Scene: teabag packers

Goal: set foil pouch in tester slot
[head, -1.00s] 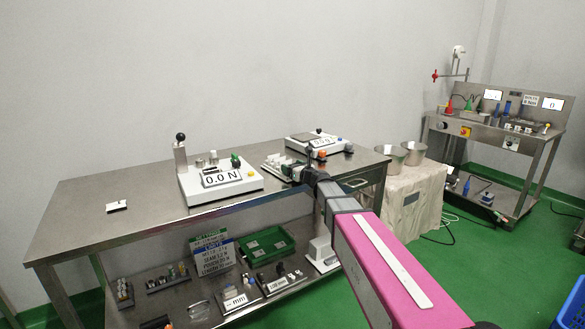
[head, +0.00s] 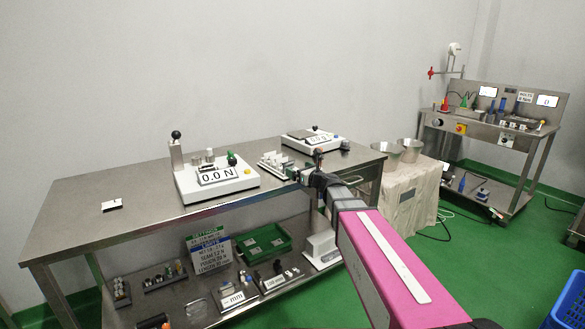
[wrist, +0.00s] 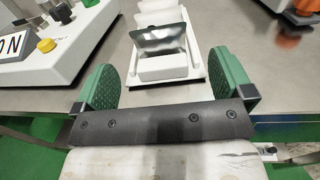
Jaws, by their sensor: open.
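The foil pouch (wrist: 160,38) shows in the wrist view as a shiny grey sheet standing tilted in a white holder (wrist: 163,69). My gripper (wrist: 166,62) is open, its green pads apart on either side of the holder's near end; the pouch lies a little beyond them, not gripped. In the head view my gripper (head: 300,176) is at the table's front edge, beside the white rack (head: 276,163). The tester (head: 216,180), a white box reading 0.0 N with a black-knobbed post, stands left of the rack. Its slot is too small to make out.
A scale-like device (head: 312,140) stands behind the rack to the right. A small white card (head: 112,205) lies on the steel table (head: 140,230), whose left part is mostly clear. Metal bowls (head: 410,150) stand on a covered stand to the right.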

